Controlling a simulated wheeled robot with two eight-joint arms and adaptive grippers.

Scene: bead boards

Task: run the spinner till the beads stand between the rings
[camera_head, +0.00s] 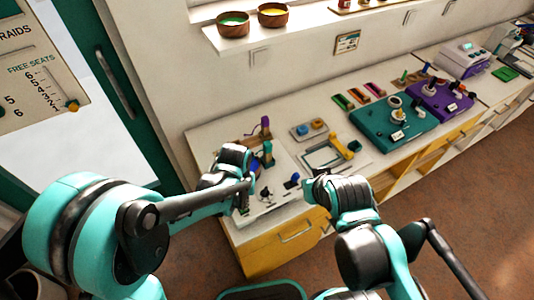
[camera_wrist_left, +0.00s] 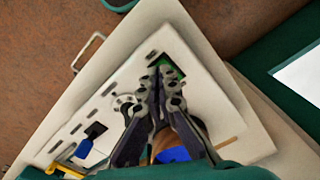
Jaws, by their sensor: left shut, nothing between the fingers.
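My left gripper (camera_head: 250,186) is over a white board (camera_head: 272,206) at the near left end of the counter. In the left wrist view its fingers (camera_wrist_left: 168,74) are shut with nothing between them, their tips over a small green patch (camera_wrist_left: 165,62) on the board (camera_wrist_left: 205,88). I cannot tell whether they touch it. A round metal fitting (camera_wrist_left: 124,101) and dark slots show beside the fingers. I cannot make out which part is the spinner, nor any beads or rings. My right gripper (camera_head: 309,185) is right of the board; its fingers are too small to read.
A dark blue block (camera_head: 292,180) stands by the board, with purple (camera_head: 265,125) and teal (camera_head: 268,150) upright pieces behind. A yellow-handled device (camera_head: 340,146), a teal board (camera_head: 394,130) and a purple board (camera_head: 440,97) stand farther right. A teal-framed door is at left.

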